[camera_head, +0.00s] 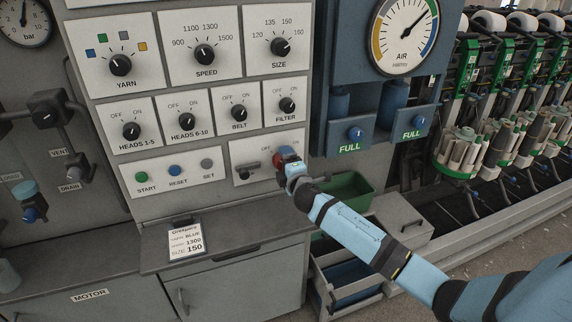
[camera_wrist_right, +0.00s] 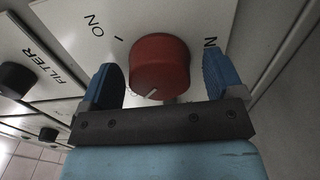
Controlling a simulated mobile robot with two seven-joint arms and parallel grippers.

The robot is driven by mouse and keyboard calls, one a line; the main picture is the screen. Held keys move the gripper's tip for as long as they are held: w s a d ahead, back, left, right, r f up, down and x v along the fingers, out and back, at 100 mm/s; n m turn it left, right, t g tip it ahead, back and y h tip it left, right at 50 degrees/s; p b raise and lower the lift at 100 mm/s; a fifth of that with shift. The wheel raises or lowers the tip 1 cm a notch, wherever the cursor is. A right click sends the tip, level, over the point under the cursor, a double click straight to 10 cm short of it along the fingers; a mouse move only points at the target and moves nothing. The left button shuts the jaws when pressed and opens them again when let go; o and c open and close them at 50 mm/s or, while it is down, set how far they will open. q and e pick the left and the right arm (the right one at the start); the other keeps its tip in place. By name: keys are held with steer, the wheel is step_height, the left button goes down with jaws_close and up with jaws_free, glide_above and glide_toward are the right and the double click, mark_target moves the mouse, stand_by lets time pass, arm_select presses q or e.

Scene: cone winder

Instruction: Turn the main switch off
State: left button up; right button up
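The main switch is a red round knob (camera_head: 287,153) on the small white panel at the lower right of the control face. In the right wrist view the red knob (camera_wrist_right: 160,62) fills the space between my fingers, with a short pale mark low on its face. An ON label and a tick show beside it. My right gripper (camera_wrist_right: 160,75) is open, with one blue finger on each side of the knob; contact is not clear. In the head view my right gripper (camera_head: 286,165) partly covers the knob and panel. My left gripper is not in view.
A small dark lever (camera_head: 247,172) sits left of the knob on the same panel. The filter knob (camera_head: 287,105) is above. A grey shelf (camera_head: 225,225) juts out below, with an order card (camera_head: 186,240). A green bin (camera_head: 345,190) stands at the right.

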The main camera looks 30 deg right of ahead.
steer(key=b+v, duration=0.1)
steer(key=v, duration=1.3)
steer(key=shift+b, duration=0.3)
steer(key=shift+w+a, duration=0.1)
steer(key=s+a+f+m+g+y+p, duration=0.3)
steer(key=s+a+f+m, duration=0.3)
steer(key=s+a+f, duration=0.3)
steer(key=s+a+f+m+g+y+p, duration=0.3)
steer(key=s+a+f+m, duration=0.3)
steer(key=s+a, duration=0.5)
steer(key=s+f+y, duration=0.1)
steer(key=s+f, duration=0.1)
steer(key=s, duration=0.3)
steer(key=shift+a+f+g, duration=0.3)
steer(key=shift+a+f, duration=0.05)
steer(key=shift+f, duration=0.05)
